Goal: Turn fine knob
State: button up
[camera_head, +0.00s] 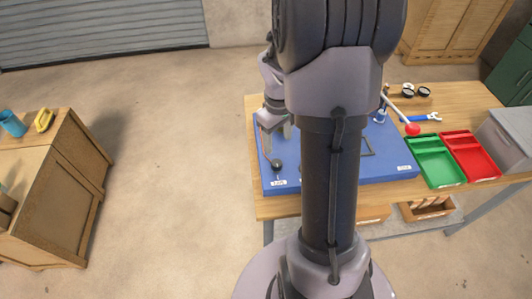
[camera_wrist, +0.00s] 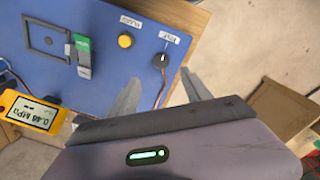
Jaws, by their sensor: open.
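A small black knob (camera_wrist: 161,60) with a white pointer mark sits on the blue panel (camera_wrist: 75,15) in the wrist view. A white label beside it shows upside down and is too small to read surely. My gripper (camera_wrist: 159,75) is open and empty. Its two fingers point at the panel, and the knob shows just beyond the gap between the fingertips, apparently apart from them. In the head view my gripper (camera_head: 274,127) hangs over the left part of the blue panel (camera_head: 385,165). My arm hides the panel's middle.
A yellow round button (camera_wrist: 125,40) and a green-and-grey switch (camera_wrist: 83,55) sit near the knob. A yellow gauge (camera_wrist: 33,113) shows digits, upside down. Green (camera_head: 435,162) and red (camera_head: 470,157) trays lie at right.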

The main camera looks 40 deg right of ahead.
aim_at(277, 163)
notch_tip(277, 163, down, 11)
jog(key=b, duration=0.3)
jog(key=shift+w+d+f, duration=0.1)
jog(key=shift+f, duration=0.05)
grip_shut()
